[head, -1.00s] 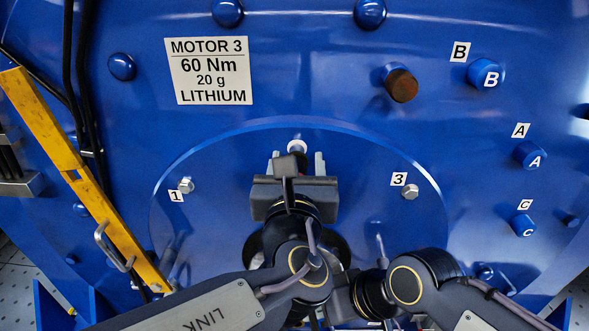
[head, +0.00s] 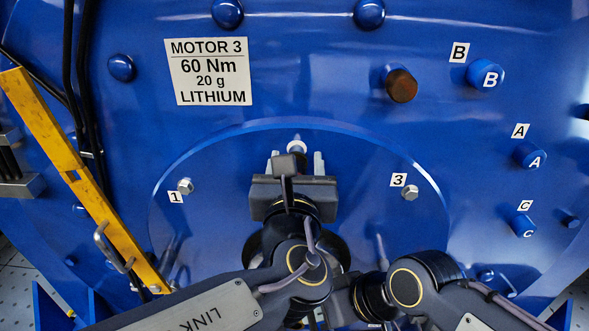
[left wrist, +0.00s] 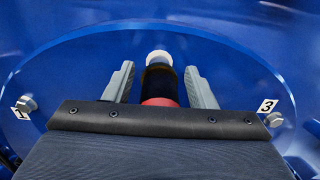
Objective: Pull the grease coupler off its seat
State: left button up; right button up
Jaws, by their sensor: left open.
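The grease coupler (left wrist: 160,78) is a dark cylinder with a white end and a red band, seen in the left wrist view. It lies between the spread fingers of my left gripper (left wrist: 159,85), with a gap on each side. In the head view its white end (head: 297,147) shows just above my left gripper (head: 297,162), with a small grey tip above it. My left gripper is open in front of the round blue cover. My right gripper is low, partly behind my left arm, and its fingers are hidden. The seat is not clearly visible.
Bolt 1 (head: 185,186) and bolt 3 (head: 410,193) flank the cover. A brown plug (head: 401,86) and blue caps B (head: 486,74), A (head: 529,155) and C (head: 522,226) stick out right. A yellow bar (head: 85,185) and black cables (head: 82,110) run down the left.

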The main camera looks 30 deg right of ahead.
pick_arm(q)
jog(key=shift+w+a, duration=0.2)
jog(key=shift+w, duration=0.15)
pick_arm(e)
jog(key=shift+f, duration=0.15)
pick_arm(q)
jog(key=shift+r, duration=0.1)
grip_shut()
jog(key=shift+s, duration=0.15)
pick_arm(e)
jog(key=shift+w+d+f, duration=0.1)
jog(key=shift+w, duration=0.05)
pick_arm(q)
jog(key=shift+s+f, duration=0.25)
pick_arm(e)
jog(key=shift+w+d+f, duration=0.15)
jog(key=shift+w+d, duration=0.05)
pick_arm(q)
jog(key=shift+b+v, duration=0.35)
jog(key=shift+v, duration=2.15)
pick_arm(e)
jog(key=shift+s+a+f, duration=0.1)
jog(key=shift+a, duration=0.05)
pick_arm(q)
jog(key=shift+s, duration=0.1)
pick_arm(e)
jog(key=shift+f, duration=0.15)
